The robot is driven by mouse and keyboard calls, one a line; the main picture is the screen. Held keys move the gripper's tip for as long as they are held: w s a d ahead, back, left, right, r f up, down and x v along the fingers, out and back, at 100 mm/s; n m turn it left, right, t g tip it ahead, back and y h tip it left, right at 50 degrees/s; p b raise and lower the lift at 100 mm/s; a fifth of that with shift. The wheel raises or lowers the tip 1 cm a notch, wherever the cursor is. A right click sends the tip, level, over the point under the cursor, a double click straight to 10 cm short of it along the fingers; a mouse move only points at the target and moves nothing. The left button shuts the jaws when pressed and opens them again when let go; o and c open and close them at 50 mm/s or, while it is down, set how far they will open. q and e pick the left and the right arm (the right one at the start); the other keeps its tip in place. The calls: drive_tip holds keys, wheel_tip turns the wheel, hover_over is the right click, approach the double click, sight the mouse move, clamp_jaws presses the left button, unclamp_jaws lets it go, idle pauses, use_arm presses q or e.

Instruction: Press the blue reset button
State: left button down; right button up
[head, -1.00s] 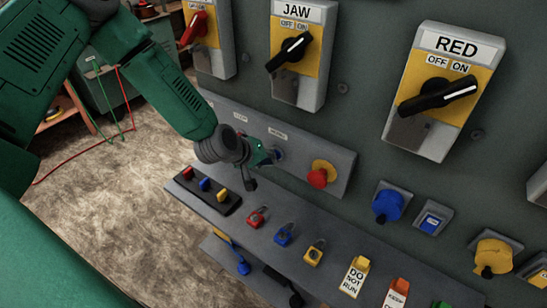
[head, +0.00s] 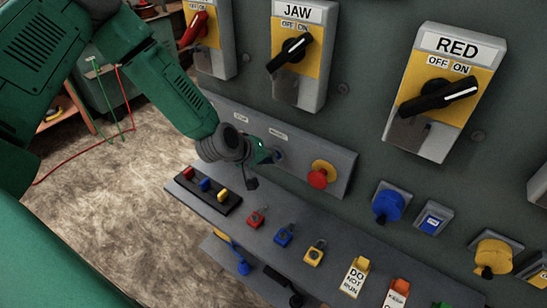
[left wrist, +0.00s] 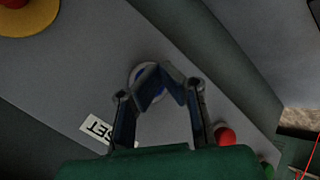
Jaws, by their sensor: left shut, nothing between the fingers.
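The blue reset button (left wrist: 138,74) sits in a pale round ring on the grey panel in the left wrist view, partly hidden behind my fingertips. A white label ending in "SET" (left wrist: 97,128) is beside it. In the head view the button (head: 279,156) barely shows past my gripper. My left gripper (left wrist: 161,82) is shut and empty, its fingertips overlapping the button's right side in the wrist view. In the head view my left gripper (head: 264,156) is at the panel by the button. I cannot tell whether it touches. My right gripper is not in view.
A red emergency knob on a yellow base (head: 318,178) is right of the button. A shelf below holds a black tray (head: 190,190) with coloured pieces, several padlocks (head: 284,235) and tags (head: 354,277). JAW (head: 299,55) and RED (head: 440,95) switch boxes stick out above.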

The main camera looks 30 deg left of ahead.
use_arm(q)
drive_tip(key=shift+w+r, duration=0.2)
drive_tip(key=shift+r, duration=0.15)
drive_tip(key=s+p, duration=0.1)
drive_tip(key=s, duration=0.5)
drive_tip(key=shift+s+a+f, duration=0.15)
drive_tip(key=shift+a+f, duration=0.1)
drive_tip(key=s+d+f+m+g+b, duration=0.2)
drive_tip(key=s+d+f+m+b, duration=0.15)
drive_tip(key=s+f, duration=0.4)
drive_tip(key=s+d+f+m+g+b, duration=0.2)
drive_tip(key=s+f+g+b, duration=0.15)
drive_tip(key=s+f, duration=0.4)
drive_tip(key=s+a+f+m+g+y+b, duration=0.1)
drive_tip(key=s+f+m+b, duration=0.1)
drive_tip(key=s, duration=0.4)
drive_tip(key=s+a+f+m+g+y+b, duration=0.1)
drive_tip(key=s+f+m+b, duration=0.1)
drive_tip(key=s+f+b, duration=0.2)
drive_tip(key=shift+s+f, duration=0.4)
drive_tip(key=shift+s, duration=0.75)
drive_tip(key=shift+g, duration=0.25)
